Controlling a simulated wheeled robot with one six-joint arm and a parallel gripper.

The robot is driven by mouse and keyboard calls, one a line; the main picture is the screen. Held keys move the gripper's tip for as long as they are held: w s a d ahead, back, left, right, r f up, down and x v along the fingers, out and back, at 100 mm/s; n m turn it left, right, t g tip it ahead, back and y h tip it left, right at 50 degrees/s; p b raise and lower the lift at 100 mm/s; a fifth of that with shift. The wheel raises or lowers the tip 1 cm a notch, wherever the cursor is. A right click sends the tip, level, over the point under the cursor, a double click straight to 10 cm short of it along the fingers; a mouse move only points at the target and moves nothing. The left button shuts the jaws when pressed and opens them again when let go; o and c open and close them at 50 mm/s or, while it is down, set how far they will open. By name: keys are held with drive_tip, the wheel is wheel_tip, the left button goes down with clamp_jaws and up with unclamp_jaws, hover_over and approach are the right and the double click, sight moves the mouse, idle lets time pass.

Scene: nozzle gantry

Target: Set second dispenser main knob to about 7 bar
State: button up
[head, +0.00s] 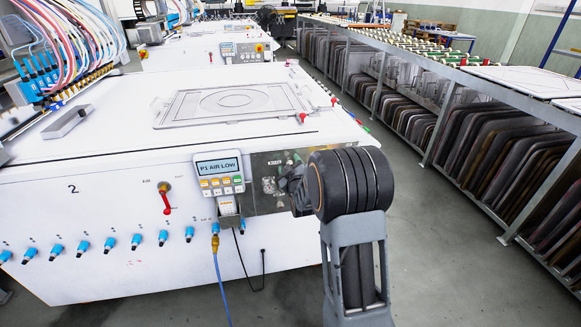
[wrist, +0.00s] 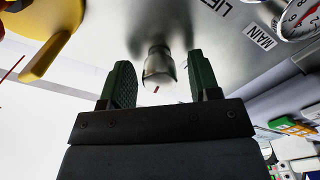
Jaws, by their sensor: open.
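In the wrist view my gripper (wrist: 157,85) is open, with one green finger on each side of a small metallic knob (wrist: 158,70). The knob stands out from a grey metal panel (wrist: 195,25), and I see gaps between it and both fingers. A "MAIN" label (wrist: 260,37) and a partly cut-off "LIFT" label are on the panel, right of the knob. I cannot tell which label belongs to this knob. A gauge (wrist: 300,18) is cut off at the top right, so its reading is unclear. In the head view my arm hides most of the panel (head: 262,205).
A control box (head: 219,168) beside the panel reads "P1 AIR LOW". A red lever (head: 166,200) and several blue fittings (head: 109,243) stick out from the white machine front (head: 110,190). Racks (head: 440,120) stand at the right, with clear floor (head: 430,230) before them.

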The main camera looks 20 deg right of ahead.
drive_tip(key=shift+c, duration=0.4)
drive_tip(key=c, duration=0.8)
drive_tip(key=shift+c, duration=0.2)
drive_tip(key=shift+f+m+b, duration=0.1)
drive_tip(key=shift+m+b, duration=0.2)
drive_tip(key=shift+b, duration=0.05)
drive_tip(key=shift+f+m+b, duration=0.1)
drive_tip(key=shift+m+b, duration=0.8)
drive_tip(key=shift+b, duration=0.3)
drive_tip(key=m+b, duration=0.3)
drive_tip(key=shift+m, duration=0.3)
drive_tip(key=m+b, duration=0.3)
drive_tip(key=m, duration=0.1)
drive_tip(key=shift+d+b, duration=0.1)
drive_tip(key=shift+b, duration=0.2)
drive_tip(key=shift+m+b, duration=0.8)
drive_tip(key=shift+m, duration=0.8)
drive_tip(key=shift+r, duration=0.2)
